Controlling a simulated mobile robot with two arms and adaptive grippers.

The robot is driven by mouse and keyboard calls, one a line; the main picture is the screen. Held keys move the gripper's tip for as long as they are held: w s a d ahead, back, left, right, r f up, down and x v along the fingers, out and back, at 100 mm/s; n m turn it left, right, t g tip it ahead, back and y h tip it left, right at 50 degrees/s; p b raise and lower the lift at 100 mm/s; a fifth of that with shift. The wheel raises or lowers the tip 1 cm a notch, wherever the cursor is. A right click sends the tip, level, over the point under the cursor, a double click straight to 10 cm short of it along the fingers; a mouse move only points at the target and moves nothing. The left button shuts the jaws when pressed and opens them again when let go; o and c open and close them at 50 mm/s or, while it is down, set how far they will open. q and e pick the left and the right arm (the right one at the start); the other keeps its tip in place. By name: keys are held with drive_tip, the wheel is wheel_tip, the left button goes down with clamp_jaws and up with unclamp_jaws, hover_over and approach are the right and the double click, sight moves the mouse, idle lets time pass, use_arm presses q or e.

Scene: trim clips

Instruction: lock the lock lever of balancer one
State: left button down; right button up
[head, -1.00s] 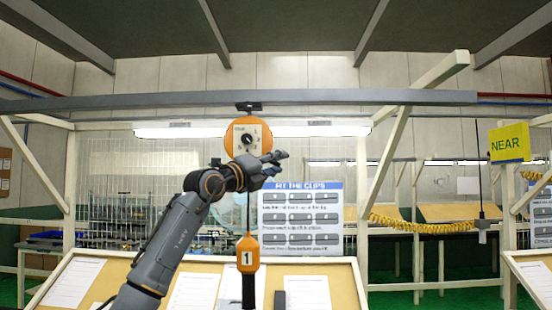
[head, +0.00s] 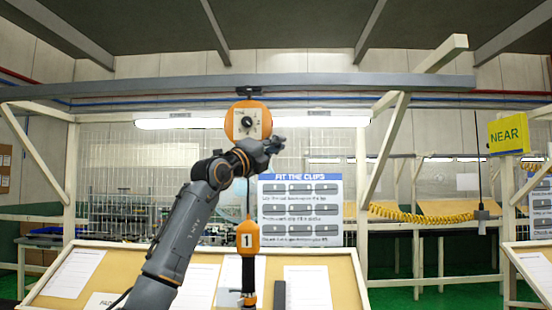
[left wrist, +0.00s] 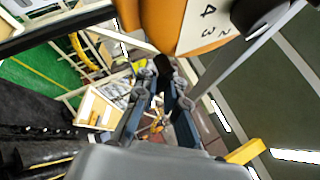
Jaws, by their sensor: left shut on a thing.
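Balancer one is the orange round housing (head: 248,121) with a pale dial face and black knob, hanging under the grey rail. It also fills the top of the left wrist view (left wrist: 205,25), where dial figures show. An orange tag marked 1 (head: 247,240) hangs below it. My left gripper (head: 276,145) is at the housing's lower right edge. In the left wrist view my left gripper (left wrist: 163,80) is shut on a small dark part (left wrist: 163,67) beside the housing, apparently the lock lever. The fingers partly hide it, so its exact position cannot be told. My right gripper is not in view.
The grey rail (head: 330,88) runs across above the balancer. A sloped board (head: 345,275) with paper sheets stands below. A poster (head: 300,210) hangs behind. A yellow NEAR sign (head: 509,134) and a coiled yellow hose (head: 425,226) are at the right.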

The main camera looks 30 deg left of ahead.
use_arm(q)
drive_tip(key=shift+n, duration=0.3)
drive_tip(key=c, duration=1.4)
unclamp_jaws()
drive_tip(key=d+v, duration=0.1)
drive_tip(key=v, duration=1.1)
drive_tip(key=shift+a, duration=0.4)
